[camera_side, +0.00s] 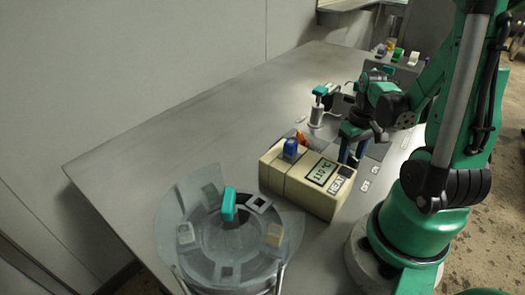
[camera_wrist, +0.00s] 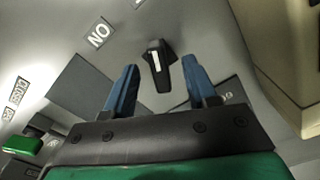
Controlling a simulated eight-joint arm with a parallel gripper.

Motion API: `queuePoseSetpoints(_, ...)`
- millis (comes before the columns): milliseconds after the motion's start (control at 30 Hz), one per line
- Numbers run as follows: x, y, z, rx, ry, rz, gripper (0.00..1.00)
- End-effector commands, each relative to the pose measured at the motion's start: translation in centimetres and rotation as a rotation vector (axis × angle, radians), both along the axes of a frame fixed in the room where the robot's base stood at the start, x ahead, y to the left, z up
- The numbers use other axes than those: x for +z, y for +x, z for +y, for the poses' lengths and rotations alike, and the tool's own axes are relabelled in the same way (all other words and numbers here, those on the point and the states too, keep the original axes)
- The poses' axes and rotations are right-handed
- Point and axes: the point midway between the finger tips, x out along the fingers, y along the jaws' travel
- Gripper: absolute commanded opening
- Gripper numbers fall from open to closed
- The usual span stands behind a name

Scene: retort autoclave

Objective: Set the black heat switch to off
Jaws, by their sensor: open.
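The black heat switch (camera_wrist: 157,72) has a white stripe and shows in the wrist view, roughly between my finger tips. Its striped end points up in the picture and slightly left, toward the ON label (camera_wrist: 100,33), which appears upside down. In the side view my gripper (camera_side: 351,157) points down behind the cream box marked HEAT (camera_side: 310,180), which hides the switch.
The cream box, with a blue knob (camera_side: 290,149), stands close beside my gripper. A round grey vessel (camera_side: 290,236) with a teal handle (camera_side: 228,204) is at the front. A green part (camera_wrist: 22,145) shows lower left in the wrist view. The table's left side (camera_side: 180,150) is clear.

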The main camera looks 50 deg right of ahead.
Motion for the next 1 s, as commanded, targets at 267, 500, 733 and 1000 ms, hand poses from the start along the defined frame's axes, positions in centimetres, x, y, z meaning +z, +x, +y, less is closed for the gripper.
queuePoseSetpoints(267, 2.2, 0.0, 0.0, 0.0, 0.0, 0.0, 0.51)
queuePoseSetpoints(500, 4.5, 0.0, 0.0, 0.0, 0.0, 0.0, 0.51)
queuePoseSetpoints(733, 5.4, 0.0, 0.0, -0.001, 0.0, 0.0, 0.51)
queuePoseSetpoints(1000, 5.5, 0.0, 0.0, 0.0, 0.0, 0.0, 0.51)
